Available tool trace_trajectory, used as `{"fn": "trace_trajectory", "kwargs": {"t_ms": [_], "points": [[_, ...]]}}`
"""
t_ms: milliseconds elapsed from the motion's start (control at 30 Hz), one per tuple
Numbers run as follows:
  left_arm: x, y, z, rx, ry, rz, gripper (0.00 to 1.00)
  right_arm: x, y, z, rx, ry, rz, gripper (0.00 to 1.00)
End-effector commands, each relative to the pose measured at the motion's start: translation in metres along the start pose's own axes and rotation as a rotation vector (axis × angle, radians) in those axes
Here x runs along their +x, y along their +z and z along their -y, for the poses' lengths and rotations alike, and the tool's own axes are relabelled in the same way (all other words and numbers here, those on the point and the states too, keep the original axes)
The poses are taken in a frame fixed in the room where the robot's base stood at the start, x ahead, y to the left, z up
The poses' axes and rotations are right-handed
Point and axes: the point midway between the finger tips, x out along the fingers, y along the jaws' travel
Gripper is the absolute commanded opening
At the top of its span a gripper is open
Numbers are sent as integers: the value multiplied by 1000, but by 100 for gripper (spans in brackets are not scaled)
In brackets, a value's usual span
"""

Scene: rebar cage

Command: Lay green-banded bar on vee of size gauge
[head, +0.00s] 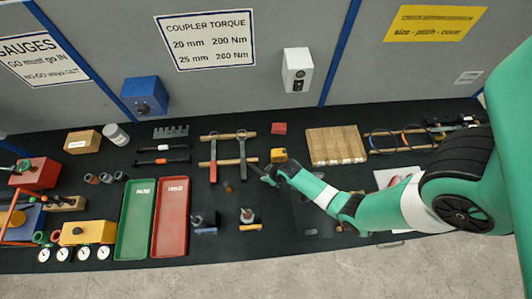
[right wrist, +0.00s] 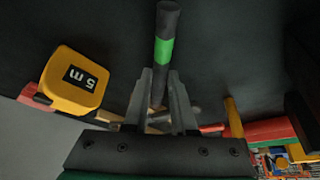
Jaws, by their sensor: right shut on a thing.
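My right gripper (head: 265,174) is over the middle of the bench, just left of the yellow tape measure. In the right wrist view its two fingers (right wrist: 160,88) are shut on a dark bar (right wrist: 168,22) with a bright green band. The bar sticks out beyond the fingertips, and its other end is hidden between them. Two small dark fixtures, one on a blue-grey base (head: 205,222) and one with a yellow-orange strip (head: 249,220), stand near the front edge. I cannot tell which is the size gauge; no vee is clear. My left gripper is not in view.
The yellow tape measure (head: 278,155) is close beside the gripper; it also shows in the right wrist view (right wrist: 75,80). Long-handled tools (head: 241,150) lie behind. A green tray (head: 135,220) and a red tray (head: 170,218) lie left.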

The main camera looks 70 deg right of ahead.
Motion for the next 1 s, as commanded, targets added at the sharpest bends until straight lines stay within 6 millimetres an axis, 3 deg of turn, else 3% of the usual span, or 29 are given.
{"fn": "trace_trajectory", "kwargs": {"t_ms": [200, 333, 500, 700, 900, 1000], "points": [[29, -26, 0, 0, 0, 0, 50, -49, -23, 0, 0, 1, -4, 0], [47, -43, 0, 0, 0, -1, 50, -72, -33, 0, 0, 0, -3, 0], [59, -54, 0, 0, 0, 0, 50, -87, -40, 0, 0, 0, -3, 0], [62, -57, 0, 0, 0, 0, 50, -90, -41, 0, 0, 0, -3, 0], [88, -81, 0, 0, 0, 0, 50, -122, -56, 0, 0, 0, -3, 0], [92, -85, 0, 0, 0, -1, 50, -127, -58, 0, 0, 0, -3, 0]]}}
